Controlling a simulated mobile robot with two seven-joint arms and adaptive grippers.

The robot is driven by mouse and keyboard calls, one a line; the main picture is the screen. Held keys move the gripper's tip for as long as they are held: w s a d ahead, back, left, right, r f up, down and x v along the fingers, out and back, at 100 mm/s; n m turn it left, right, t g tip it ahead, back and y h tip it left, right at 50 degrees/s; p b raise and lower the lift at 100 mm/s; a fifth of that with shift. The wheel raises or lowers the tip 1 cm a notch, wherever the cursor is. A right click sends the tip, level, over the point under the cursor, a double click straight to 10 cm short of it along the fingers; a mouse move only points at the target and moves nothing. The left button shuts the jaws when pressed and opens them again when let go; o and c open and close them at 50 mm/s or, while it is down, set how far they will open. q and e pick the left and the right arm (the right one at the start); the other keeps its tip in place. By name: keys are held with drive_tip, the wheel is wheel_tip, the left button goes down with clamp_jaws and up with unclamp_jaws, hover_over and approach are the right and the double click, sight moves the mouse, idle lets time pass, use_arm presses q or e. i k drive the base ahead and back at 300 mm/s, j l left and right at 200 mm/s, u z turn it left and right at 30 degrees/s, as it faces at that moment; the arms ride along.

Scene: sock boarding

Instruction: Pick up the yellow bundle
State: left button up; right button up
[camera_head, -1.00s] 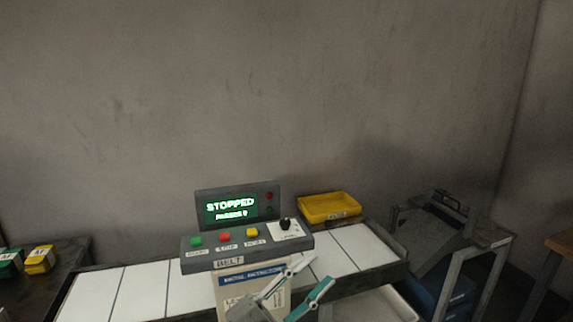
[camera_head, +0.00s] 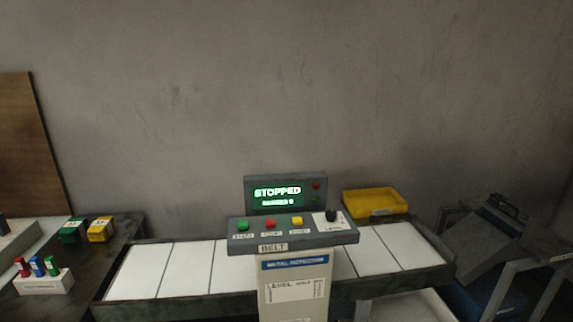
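The yellow bundle (camera_head: 100,229) stands on the dark table at the left, with a pale label on top. A green bundle (camera_head: 73,231) of like shape stands just to its left. Neither of my grippers shows in the head view now, so whether they are open or shut is hidden.
A white-slatted belt (camera_head: 190,268) with a grey control panel (camera_head: 293,232) reading STOPPED fills the middle. A yellow tray (camera_head: 375,202) sits behind its right end. A white block (camera_head: 44,283) holding small coloured items is on the left table (camera_head: 95,262). A grey-framed stand (camera_head: 490,245) is at the right.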

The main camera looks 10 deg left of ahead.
sight(100, 230)
drive_tip(key=u, duration=1.55)
drive_tip(key=j, duration=0.1)
drive_tip(key=i+z, duration=0.05)
